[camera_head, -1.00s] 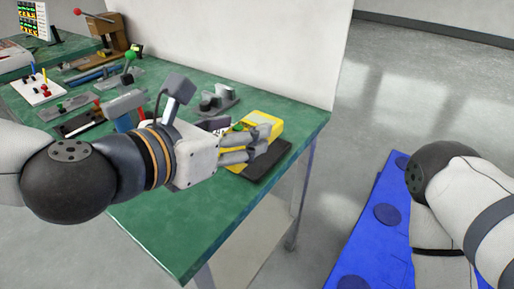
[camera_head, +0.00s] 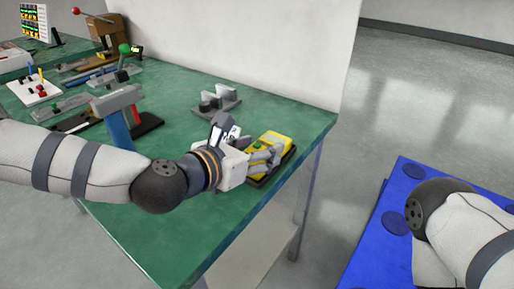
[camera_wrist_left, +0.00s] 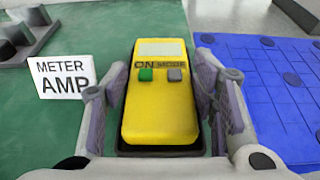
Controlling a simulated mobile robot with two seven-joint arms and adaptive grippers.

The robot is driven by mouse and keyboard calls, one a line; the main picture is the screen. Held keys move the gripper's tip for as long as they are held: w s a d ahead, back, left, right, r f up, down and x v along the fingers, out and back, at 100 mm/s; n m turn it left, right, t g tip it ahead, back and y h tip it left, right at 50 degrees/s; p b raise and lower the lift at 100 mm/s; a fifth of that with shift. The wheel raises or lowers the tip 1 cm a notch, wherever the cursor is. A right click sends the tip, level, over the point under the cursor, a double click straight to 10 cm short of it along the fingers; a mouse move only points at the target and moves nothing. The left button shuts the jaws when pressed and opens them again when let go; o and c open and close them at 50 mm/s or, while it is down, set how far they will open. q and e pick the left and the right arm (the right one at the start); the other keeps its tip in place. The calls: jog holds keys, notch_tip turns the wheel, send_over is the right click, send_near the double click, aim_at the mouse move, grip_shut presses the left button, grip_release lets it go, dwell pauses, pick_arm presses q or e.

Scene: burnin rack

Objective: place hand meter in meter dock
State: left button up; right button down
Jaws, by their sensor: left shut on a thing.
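The hand meter (camera_wrist_left: 161,95) is yellow with a pale screen, a green button and a grey button. In the left wrist view it lies between the two fingers of my left gripper (camera_wrist_left: 160,100), which are shut on its sides. In the head view the same meter (camera_head: 272,140) is at the right end of the green bench, partly covered by my left gripper (camera_head: 262,157). The dark meter dock (camera_head: 289,158) shows as a black edge under and beside the meter. I cannot tell whether the meter is fully seated. My right gripper is out of view.
A white card reading METER AMP (camera_wrist_left: 63,76) stands left of the meter. A grey fixture (camera_head: 217,99) is behind it on the green bench (camera_head: 180,235). A blue-and-grey tool (camera_head: 118,115) and other fixtures stand farther left. A blue surface (camera_head: 372,245) is at right.

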pick_arm(q)
jog(key=shift+f, duration=0.3)
jog(key=o, duration=1.3)
jog(key=shift+r, duration=0.1)
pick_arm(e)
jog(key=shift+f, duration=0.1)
pick_arm(q)
jog(key=shift+s+a+r, duration=0.1)
jog(key=shift+s+r, duration=0.05)
jog(key=shift+r, duration=0.25)
jog(key=p+v, duration=0.1)
jog(key=v, duration=1)
jog(key=shift+s+a, duration=0.25)
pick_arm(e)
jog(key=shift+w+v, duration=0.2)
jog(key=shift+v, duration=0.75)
